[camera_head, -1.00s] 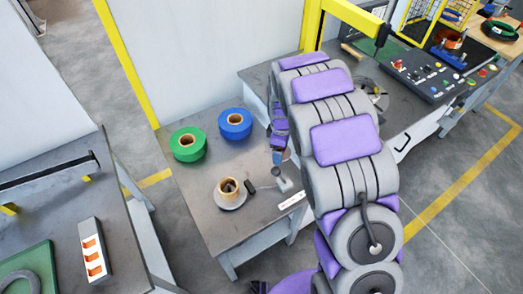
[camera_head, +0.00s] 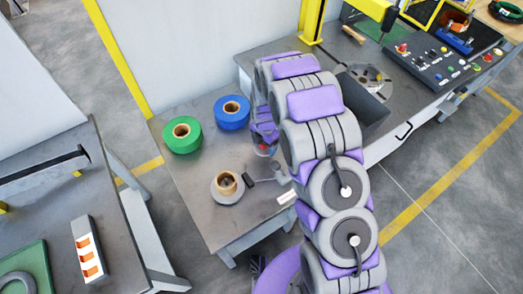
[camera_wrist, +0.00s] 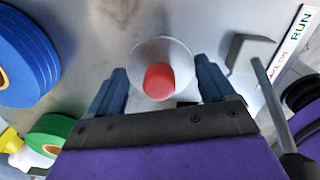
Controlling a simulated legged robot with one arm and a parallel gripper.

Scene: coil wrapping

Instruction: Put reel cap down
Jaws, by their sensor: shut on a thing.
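The reel cap (camera_wrist: 164,82) has a red knob and a pale round flange. In the wrist view it sits between the two dark blue fingers of my gripper (camera_wrist: 160,88), which is shut on it. In the head view my gripper (camera_head: 265,147) is over the right part of the small grey table (camera_head: 200,203), beside the blue reel; my arm hides part of it. The cap (camera_head: 265,152) shows there only as a small pale piece. I cannot tell whether it touches the table top.
A blue reel (camera_head: 231,113) and a green reel (camera_head: 183,135) stand at the table's back. A brown core on a grey disc (camera_head: 227,186) is at the front, with a dark-handled tool (camera_head: 250,182) beside it. A control panel bench (camera_head: 440,65) is at right.

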